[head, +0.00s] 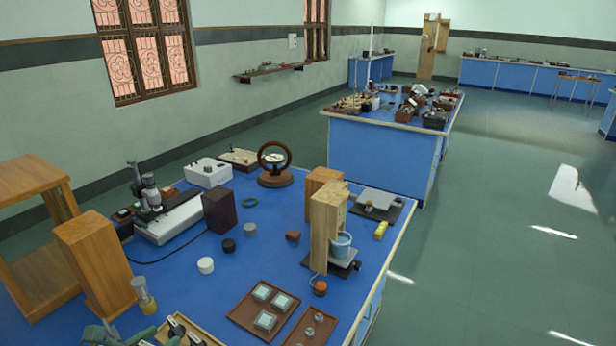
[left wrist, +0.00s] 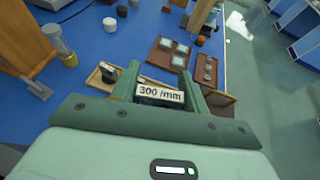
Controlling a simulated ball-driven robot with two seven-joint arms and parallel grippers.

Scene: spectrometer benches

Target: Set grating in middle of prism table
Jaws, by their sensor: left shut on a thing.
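The grating (left wrist: 160,93) is a small dark block with a white label reading "300 /mm". In the left wrist view my left gripper (left wrist: 162,80) is shut on it, one green finger on each side. In the head view only a green part of my left gripper (head: 106,335) shows at the bottom left edge, beside a light wooden tray (head: 203,333) holding dark pieces with pale labels. The held grating cannot be made out there. I cannot surely pick out the prism table in either view. My right gripper is not in view.
A brown tray with glass squares (head: 240,316) and a glass cylinder with a yellow cap (head: 144,296) stand near. A tall wooden block (head: 95,260) is at left. An instrument on a white base (head: 170,220) stands farther back. Blue table top is clear around the small discs (head: 205,265).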

